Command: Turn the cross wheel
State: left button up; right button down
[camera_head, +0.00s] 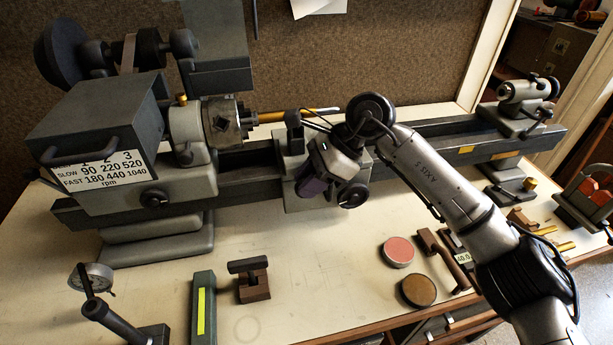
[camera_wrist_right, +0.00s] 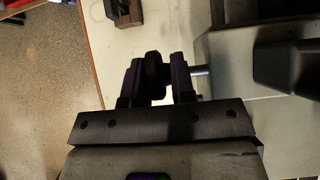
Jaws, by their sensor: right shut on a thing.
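My right gripper (camera_head: 312,188) reaches down to the front of the lathe's grey carriage (camera_head: 297,165), its purple fingers low over the bench. In the right wrist view, my right gripper (camera_wrist_right: 157,78) is shut on a dark part, which appears to be the cross wheel (camera_wrist_right: 154,70), seen almost edge-on between the two fingers. A short bright shaft (camera_wrist_right: 201,70) shows beside the right finger, towards the grey carriage. In the head view the gripper hides the held part. A separate black handwheel (camera_head: 352,194) is on the carriage front, just right of the fingers. My left gripper is not in view.
The headstock (camera_head: 100,140) with its chuck (camera_head: 222,122) stands left; the tailstock (camera_head: 527,98) is at the right. A T-shaped tool (camera_head: 252,284), a red round tin (camera_head: 398,251) and a brown round tin (camera_head: 419,290) are on the bench. Bare bench lies below the carriage.

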jog(key=shift+s+r+g+y, duration=0.1)
jog(key=shift+r+g+y, duration=0.1)
jog(key=shift+y, duration=0.6)
jog(key=shift+s+r+g+y, duration=0.1)
jog(key=shift+g+y, duration=0.1)
jog(key=shift+y, duration=0.6)
jog(key=shift+d+b, duration=0.1)
jog(key=shift+b, duration=0.2)
jog(key=c, duration=1.4)
grip_release()
jog(key=shift+o, duration=1.2)
jog(key=shift+s+d+f, duration=0.1)
jog(key=shift+s+f, duration=0.05)
jog(key=shift+f, duration=0.05)
jog(key=shift+f, duration=0.1)
